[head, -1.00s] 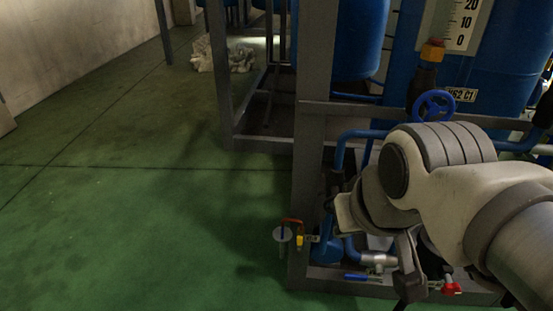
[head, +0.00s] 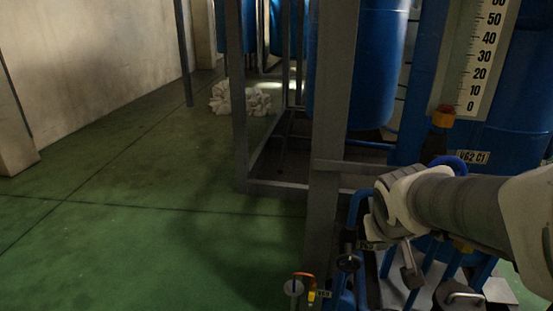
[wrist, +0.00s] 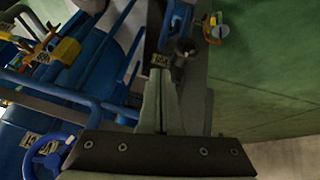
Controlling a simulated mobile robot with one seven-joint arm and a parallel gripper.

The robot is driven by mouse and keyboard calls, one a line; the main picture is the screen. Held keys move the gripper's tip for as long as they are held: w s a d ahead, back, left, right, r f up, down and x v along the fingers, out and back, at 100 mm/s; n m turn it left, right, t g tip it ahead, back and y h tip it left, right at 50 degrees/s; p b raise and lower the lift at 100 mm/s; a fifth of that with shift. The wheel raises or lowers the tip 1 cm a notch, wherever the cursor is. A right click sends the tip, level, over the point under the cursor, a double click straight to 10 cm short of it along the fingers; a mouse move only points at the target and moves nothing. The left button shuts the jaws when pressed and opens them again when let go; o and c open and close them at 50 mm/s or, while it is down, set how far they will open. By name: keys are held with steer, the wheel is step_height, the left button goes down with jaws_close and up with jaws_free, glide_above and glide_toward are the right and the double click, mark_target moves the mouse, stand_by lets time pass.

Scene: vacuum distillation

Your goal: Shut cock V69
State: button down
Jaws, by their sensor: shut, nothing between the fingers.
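A small cock with an orange-red lever (head: 304,276) and a yellow body stands low at the left front of the frame, at the bottom edge of the head view. A small tag beside it seems to read V69, but it is tiny. In the wrist view what looks like the same cock (wrist: 217,30) shows at the top, its yellow and red parts right of the grey frame post. My gripper (wrist: 162,78) is shut and empty, its fingers pointing up the wrist picture toward the pipes. It is apart from the cock, which lies beyond the fingertips and to the right.
A grey steel frame post (head: 331,120) rises beside the cock. Blue pipes and a blue handwheel (wrist: 47,157) are close to my gripper. A blue tank (head: 362,60) stands behind. The green floor (head: 150,240) to the left is clear, apart from a pale heap (head: 240,98) farther back.

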steer(key=w+d+f+y+p, duration=0.1)
steer(key=w+d+f+p, duration=0.4)
steer(key=w+f, duration=0.45)
steer(key=s+a+f+y+p, duration=0.1)
steer(key=f+y, duration=0.2)
steer(key=f, duration=0.5)
steer(key=s+a+f+y+p, duration=0.1)
steer(key=a+f+y+p, duration=0.1)
steer(key=f, duration=0.6)
steer(key=shift+s+a+f+m+y, duration=0.15)
steer(key=shift+s+m+y, duration=0.2)
steer(key=shift+y, duration=0.35)
